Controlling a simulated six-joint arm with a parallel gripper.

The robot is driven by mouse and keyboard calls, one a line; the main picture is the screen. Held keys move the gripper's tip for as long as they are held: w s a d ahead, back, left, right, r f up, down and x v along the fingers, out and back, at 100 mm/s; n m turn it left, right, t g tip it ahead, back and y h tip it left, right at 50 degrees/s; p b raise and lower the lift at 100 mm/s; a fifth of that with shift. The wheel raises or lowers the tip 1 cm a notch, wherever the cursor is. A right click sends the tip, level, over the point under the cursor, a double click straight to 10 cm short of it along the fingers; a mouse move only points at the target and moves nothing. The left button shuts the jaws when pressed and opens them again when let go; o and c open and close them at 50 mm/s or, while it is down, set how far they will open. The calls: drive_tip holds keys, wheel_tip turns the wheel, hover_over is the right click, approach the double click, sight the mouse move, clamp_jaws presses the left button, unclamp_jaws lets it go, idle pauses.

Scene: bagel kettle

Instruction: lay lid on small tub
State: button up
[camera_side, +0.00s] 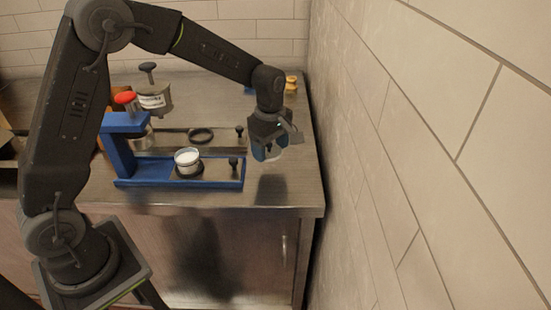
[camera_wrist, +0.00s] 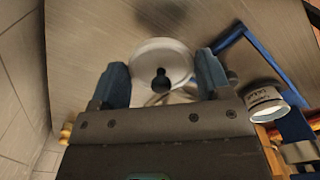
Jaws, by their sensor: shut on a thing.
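My gripper (camera_side: 266,153) is raised over the right part of the counter, right of the blue tray. In the wrist view its two blue fingers (camera_wrist: 163,80) are shut on a pale round lid (camera_wrist: 158,50) with a black knob. The fingers sit at opposite sides of the lid's rim. In the side view only a pale edge of the lid shows below the fingers. A small open tub (camera_side: 187,155) with white contents stands upright on the tray, left of my gripper and apart from it. A labelled white tub (camera_wrist: 264,100), probably the same one, shows in the wrist view.
The blue tray (camera_side: 210,184) has an upright blue post at its left and black-knobbed pieces at its right. The tiled wall (camera_side: 400,150) is close on the right.

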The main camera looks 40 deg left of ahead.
drive_tip(key=s+a+r, duration=0.5)
drive_tip(key=a+r, duration=0.1)
drive_tip(key=a, duration=0.4)
drive_tip(key=s+a+r, duration=0.1)
drive_tip(key=s+a, duration=0.2)
drive_tip(key=s, duration=0.8)
drive_tip(key=shift+d+f, duration=0.2)
drive_tip(key=shift+f, duration=2.3)
drive_tip(key=shift+f, duration=0.25)
drive_tip(key=o, duration=1)
drive_tip(key=shift+c, duration=0.2)
drive_tip(key=shift+r, duration=0.1)
wheel_tip(320, 180, up, 7)
